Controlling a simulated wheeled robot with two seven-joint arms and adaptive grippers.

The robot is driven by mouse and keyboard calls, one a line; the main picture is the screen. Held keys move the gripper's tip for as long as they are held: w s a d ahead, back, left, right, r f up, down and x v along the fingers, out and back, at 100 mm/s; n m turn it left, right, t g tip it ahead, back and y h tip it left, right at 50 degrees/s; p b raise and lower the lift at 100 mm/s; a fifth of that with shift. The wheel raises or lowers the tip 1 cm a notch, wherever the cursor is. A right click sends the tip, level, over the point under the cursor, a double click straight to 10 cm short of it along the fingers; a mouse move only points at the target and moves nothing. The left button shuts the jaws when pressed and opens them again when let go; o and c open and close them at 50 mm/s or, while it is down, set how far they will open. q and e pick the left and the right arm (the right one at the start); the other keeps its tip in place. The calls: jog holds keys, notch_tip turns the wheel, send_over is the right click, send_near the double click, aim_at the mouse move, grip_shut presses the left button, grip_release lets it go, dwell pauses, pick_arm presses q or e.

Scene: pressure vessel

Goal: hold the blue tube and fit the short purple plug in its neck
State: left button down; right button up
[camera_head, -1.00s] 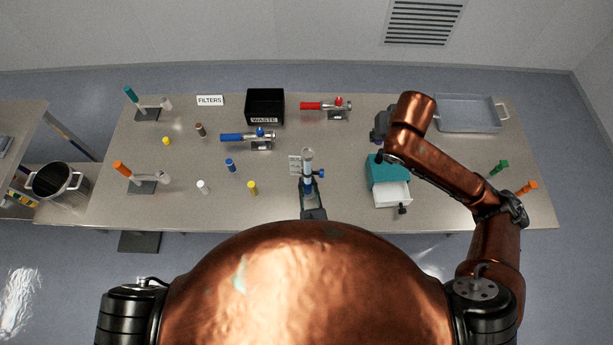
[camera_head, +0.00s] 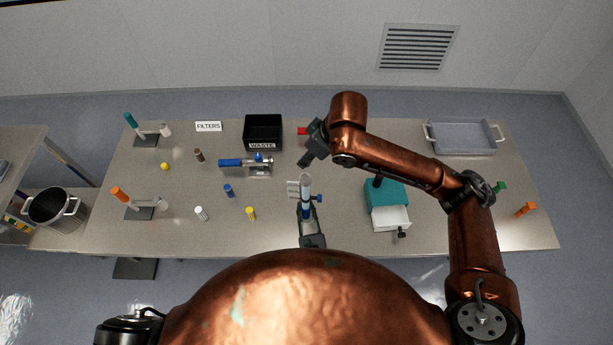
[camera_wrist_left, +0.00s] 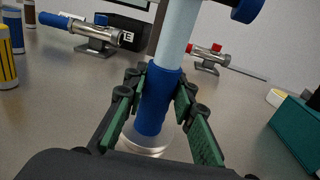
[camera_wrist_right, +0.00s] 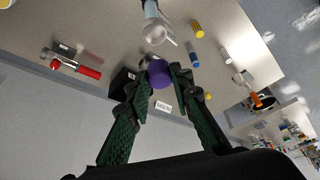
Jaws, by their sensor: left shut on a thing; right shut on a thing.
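The blue tube (camera_head: 306,197) stands upright in the middle of the bench, with a pale clear upper part and a blue grip section. My left gripper (camera_head: 308,225) is shut around its blue section (camera_wrist_left: 157,95), seen close in the left wrist view. The tube's round end (camera_wrist_right: 154,32) shows at the top of the right wrist view. My right gripper (camera_head: 306,158) is above and beyond the tube, apart from it. It is shut on the short purple plug (camera_wrist_right: 159,73), whose round face shows between the fingertips. The plug is too small to make out in the head view.
The black waste bin (camera_head: 263,130) and a blue-handled valve (camera_head: 246,163) stand left of my right gripper. The teal box (camera_head: 381,193) with an open white drawer (camera_head: 391,217) is right of the tube. Several small plugs and cylinders lie to the left.

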aim_at(306, 181)
notch_tip(306, 181, down, 9)
jog(key=shift+r, duration=0.1)
jog(key=shift+s, duration=0.1)
pick_arm(q)
jog(key=shift+d, duration=0.1)
pick_arm(e)
jog(key=shift+f, duration=0.2)
pick_arm(q)
jog(key=shift+s+d+r, duration=0.1)
jog(key=shift+s, duration=0.1)
pick_arm(e)
jog(key=shift+s+d+f, duration=0.1)
jog(key=shift+d+f, duration=0.05)
jog(key=shift+f, duration=0.3)
jog(key=shift+s+d+f, duration=0.1)
jog(key=shift+f, duration=0.3)
jog(key=o, duration=0.6)
pick_arm(q)
jog(key=shift+w, duration=0.1)
pick_arm(e)
jog(key=shift+o, duration=1.1)
jog(key=shift+a, duration=0.1)
pick_arm(q)
jog(key=shift+w, duration=0.1)
pick_arm(e)
jog(key=shift+r, duration=0.1)
